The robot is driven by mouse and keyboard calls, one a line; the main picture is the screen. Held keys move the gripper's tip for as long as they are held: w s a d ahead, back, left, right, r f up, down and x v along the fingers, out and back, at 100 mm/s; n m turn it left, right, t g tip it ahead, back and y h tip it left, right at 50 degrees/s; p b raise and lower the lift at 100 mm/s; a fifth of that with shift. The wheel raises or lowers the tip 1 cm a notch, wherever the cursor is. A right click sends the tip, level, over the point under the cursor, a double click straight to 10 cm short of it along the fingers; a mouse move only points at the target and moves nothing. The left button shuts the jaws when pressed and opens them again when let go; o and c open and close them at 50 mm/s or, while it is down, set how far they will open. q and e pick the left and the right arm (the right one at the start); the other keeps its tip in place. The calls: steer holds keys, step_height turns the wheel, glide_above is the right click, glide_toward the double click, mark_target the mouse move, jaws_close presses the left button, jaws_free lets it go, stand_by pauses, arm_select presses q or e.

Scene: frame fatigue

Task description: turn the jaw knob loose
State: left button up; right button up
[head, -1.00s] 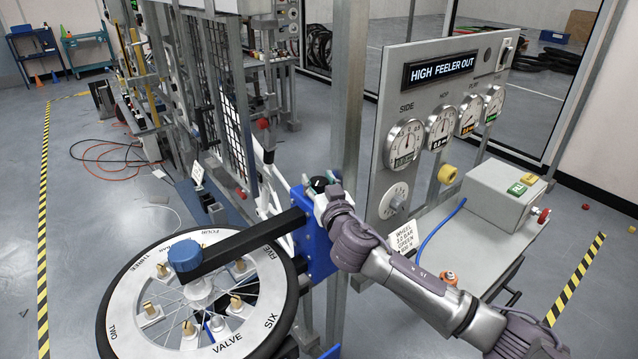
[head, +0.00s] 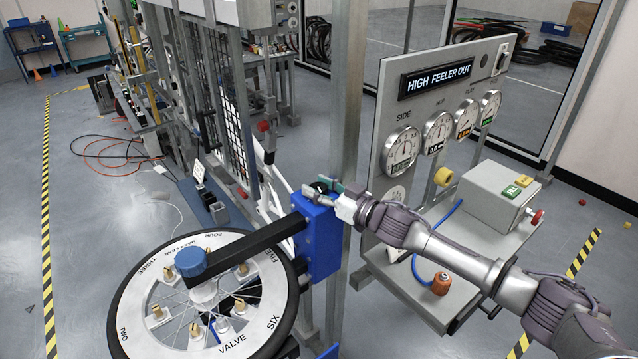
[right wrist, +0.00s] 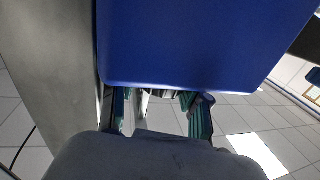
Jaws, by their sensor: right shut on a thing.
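The jaw knob (head: 321,186) is a small dark knob at the top of the blue block (head: 318,240). My right gripper (head: 322,191) reaches in from the right and is shut on the knob, with a finger on either side. In the right wrist view the blue block (right wrist: 190,45) fills the upper middle. The teal fingers of the gripper (right wrist: 160,115) show just below it, and the knob between them is mostly hidden. My left gripper is not in view.
A spoked wheel (head: 128,300) lies at the lower left under a black arm with a blue knob (head: 188,261). A grey post (head: 348,100) stands behind the block. A gauge panel (head: 440,85) reading "HIGH FEELER OUT" and a bench with a grey box (head: 495,190) stand right.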

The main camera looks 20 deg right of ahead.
stand_by(0.4)
steer(key=o, duration=0.9)
